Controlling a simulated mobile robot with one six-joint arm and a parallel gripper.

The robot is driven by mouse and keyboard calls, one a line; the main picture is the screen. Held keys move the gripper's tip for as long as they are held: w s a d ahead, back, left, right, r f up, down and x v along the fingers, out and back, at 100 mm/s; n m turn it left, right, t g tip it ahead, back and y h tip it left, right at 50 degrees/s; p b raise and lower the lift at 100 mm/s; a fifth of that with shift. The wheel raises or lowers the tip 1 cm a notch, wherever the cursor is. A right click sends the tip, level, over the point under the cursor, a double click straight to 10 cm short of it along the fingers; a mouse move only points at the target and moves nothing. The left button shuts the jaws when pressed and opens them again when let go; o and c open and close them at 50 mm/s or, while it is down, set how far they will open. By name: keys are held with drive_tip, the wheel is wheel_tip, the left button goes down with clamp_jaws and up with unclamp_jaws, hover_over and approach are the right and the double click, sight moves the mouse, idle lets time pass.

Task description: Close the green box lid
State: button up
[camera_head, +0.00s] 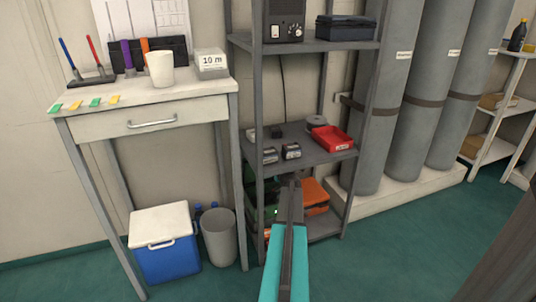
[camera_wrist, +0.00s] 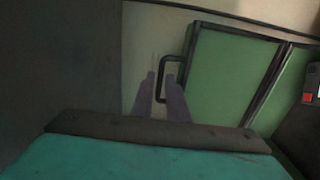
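The green box (camera_head: 262,211) sits on the lower shelf of the grey rack in the head view, largely hidden behind my arm and the rack post. In the wrist view its green panels (camera_wrist: 228,72) have dark edges, with a dark seam between two of them. A dark handle (camera_wrist: 165,68) sticks out from the left edge of the larger panel. My gripper (camera_wrist: 160,80) has its two fingers apart, with their tips at the handle; I cannot tell whether they touch it. How far the lid stands open is not clear.
An orange case (camera_head: 315,196) lies right of my arm on the same shelf. The shelf above (camera_head: 300,140) holds a red tray (camera_head: 331,138) and small items. Rack posts stand close to my arm. A blue cooler (camera_head: 165,247) and grey bin (camera_head: 218,237) stand left.

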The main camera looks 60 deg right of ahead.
drive_tip(key=shift+x, duration=0.8)
clamp_jaws()
idle(1.0)
drive_tip(key=shift+s+a, duration=0.1)
drive_tip(key=shift+a, duration=0.05)
